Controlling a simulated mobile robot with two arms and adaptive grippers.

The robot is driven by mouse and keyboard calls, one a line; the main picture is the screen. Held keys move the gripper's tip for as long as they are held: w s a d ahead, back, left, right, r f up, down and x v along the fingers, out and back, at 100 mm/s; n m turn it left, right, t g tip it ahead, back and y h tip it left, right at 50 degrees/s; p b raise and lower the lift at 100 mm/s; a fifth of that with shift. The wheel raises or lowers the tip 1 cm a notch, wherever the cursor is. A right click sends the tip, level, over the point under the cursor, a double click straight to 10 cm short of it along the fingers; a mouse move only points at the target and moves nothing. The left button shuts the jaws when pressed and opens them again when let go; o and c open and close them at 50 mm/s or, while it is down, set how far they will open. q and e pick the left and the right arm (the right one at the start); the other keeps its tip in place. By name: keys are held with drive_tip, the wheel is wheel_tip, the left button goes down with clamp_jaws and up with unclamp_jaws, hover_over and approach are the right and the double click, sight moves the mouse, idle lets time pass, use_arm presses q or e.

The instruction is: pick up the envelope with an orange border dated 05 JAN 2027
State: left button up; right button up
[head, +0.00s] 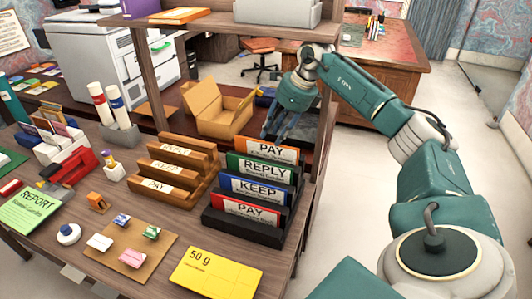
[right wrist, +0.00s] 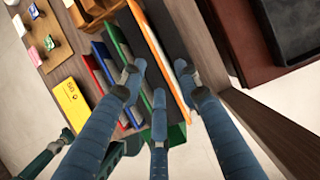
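An orange-bordered white piece marked PAY (head: 268,149) stands upright in the rear slot of a black stepped rack (head: 240,229). Its small print and any date are too small to read. In the right wrist view it shows edge-on as an orange and white strip (right wrist: 158,42). My right gripper (head: 280,128) points down just above and behind it in the head view. In the right wrist view its blue fingers (right wrist: 160,80) are spread around the rear slot, with no clear grip on anything. My left gripper is outside the head view; a teal part at the wrist view's lower left may be it.
In front of the orange piece stand green REPLY (head: 258,169), blue KEEP (head: 253,190) and red PAY (head: 245,210) pieces. A wooden rack (head: 170,172) is to the left. A shelf post (head: 322,125) rises close to my right gripper. A cardboard box (head: 220,112) lies behind.

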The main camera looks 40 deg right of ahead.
hover_over(266, 155)
drive_tip(key=f, duration=0.4)
drive_tip(key=shift+s+f+p, duration=0.2)
drive_tip(key=shift+f+p, duration=0.1)
drive_tip(key=shift+p, duration=0.05)
clamp_jaws()
